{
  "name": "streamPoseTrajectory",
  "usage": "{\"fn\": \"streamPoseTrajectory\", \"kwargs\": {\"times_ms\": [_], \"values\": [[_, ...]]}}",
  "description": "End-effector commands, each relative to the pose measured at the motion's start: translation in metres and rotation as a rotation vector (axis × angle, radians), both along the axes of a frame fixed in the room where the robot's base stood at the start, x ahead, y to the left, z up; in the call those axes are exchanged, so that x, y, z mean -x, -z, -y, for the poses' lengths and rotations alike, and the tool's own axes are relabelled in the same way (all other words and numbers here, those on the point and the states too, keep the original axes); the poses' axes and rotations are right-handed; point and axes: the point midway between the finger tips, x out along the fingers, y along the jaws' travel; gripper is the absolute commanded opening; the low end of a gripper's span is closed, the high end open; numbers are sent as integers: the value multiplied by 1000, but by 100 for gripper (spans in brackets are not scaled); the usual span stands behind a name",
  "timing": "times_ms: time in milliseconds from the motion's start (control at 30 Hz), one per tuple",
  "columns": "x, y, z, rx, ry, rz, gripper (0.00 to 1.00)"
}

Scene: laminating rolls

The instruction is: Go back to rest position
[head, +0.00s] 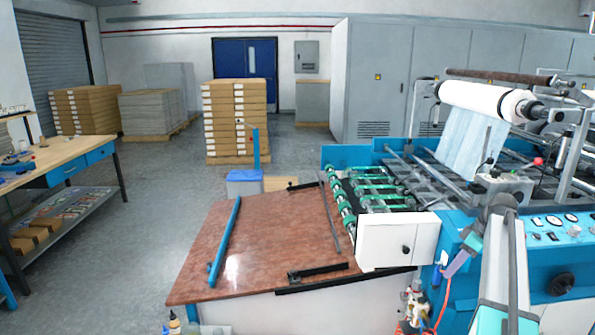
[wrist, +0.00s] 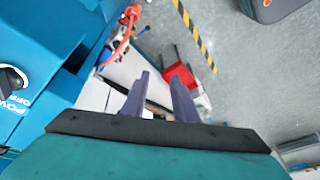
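My gripper (wrist: 161,78) shows in the wrist view with its two purple-grey fingers apart and nothing between them. In the head view my gripper (head: 456,264) is at the lower right, in front of the blue side of the laminating machine (head: 465,255). It hangs over the gap beside the machine's white end cover (head: 392,242). My arm reaches in from the bottom right. The exact fingertip gap is hard to see in the head view.
A brown table (head: 275,235) with a blue bar (head: 225,240) stands left of the machine. The blue machine panel (wrist: 30,60) is close on the left in the wrist view. Red parts (wrist: 198,72) lie beyond the fingers. Floor at left is open, up to a workbench (head: 60,155).

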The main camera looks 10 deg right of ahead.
Motion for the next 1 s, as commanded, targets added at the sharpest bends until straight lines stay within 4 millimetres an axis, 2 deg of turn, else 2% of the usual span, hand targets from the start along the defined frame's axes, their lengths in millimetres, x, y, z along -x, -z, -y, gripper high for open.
{"fn": "streamPoseTrajectory", "kwargs": {"times_ms": [33,100,267,467,767,1000], "values": [[-2,19,-17,-12,-20,-21,27],[-4,43,-37,-26,-43,-45,27],[-5,94,-82,-50,-94,-102,27],[3,156,-138,-73,-139,-176,27],[33,243,-217,-88,-177,-296,27],[71,305,-275,-81,-188,-396,27]]}}
